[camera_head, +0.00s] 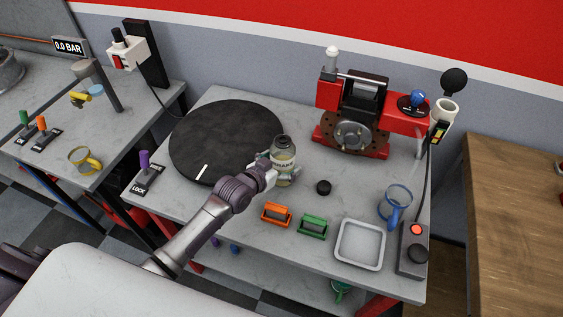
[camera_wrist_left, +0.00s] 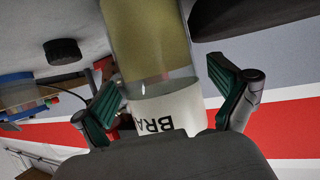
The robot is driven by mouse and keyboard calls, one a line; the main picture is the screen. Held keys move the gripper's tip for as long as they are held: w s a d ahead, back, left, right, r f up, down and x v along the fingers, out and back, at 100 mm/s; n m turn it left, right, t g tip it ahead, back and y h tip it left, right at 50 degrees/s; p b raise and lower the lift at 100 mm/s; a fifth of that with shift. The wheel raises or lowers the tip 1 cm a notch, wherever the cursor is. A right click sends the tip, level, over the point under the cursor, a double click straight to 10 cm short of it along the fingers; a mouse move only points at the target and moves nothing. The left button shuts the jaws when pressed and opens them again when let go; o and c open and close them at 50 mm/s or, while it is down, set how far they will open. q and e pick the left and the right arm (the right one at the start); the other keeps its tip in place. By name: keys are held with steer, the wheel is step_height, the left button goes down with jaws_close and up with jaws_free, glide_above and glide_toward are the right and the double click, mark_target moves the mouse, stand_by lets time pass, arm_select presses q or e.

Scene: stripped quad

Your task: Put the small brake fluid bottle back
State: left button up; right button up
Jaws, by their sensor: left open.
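The small brake fluid bottle (camera_head: 284,162), with yellowish fluid and a pale label, stands upright on the grey workbench (camera_head: 222,214), at the right edge of the black disc. In the left wrist view the bottle (camera_wrist_left: 150,45) appears upside down, its label partly readable as "BRA". My left gripper (camera_head: 274,172) is at the bottle. Its green-padded fingers (camera_wrist_left: 165,88) are open, one on each side of the bottle, with gaps visible. The bottle's base is partly hidden by the gripper in the head view. My right gripper is not in view.
A round black disc (camera_head: 222,135) lies left of the bottle. A small black cap-like piece (camera_head: 323,187), orange (camera_head: 276,213) and green (camera_head: 313,226) blocks, a white tray (camera_head: 347,257) and a blue mug (camera_head: 396,205) stand to the right. A red brake rig (camera_head: 328,93) stands behind.

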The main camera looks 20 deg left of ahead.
arm_select(q)
steer(key=shift+r, duration=0.1)
steer(key=v, duration=1.2)
steer(key=shift+b, duration=0.4)
steer(key=shift+d, duration=0.1)
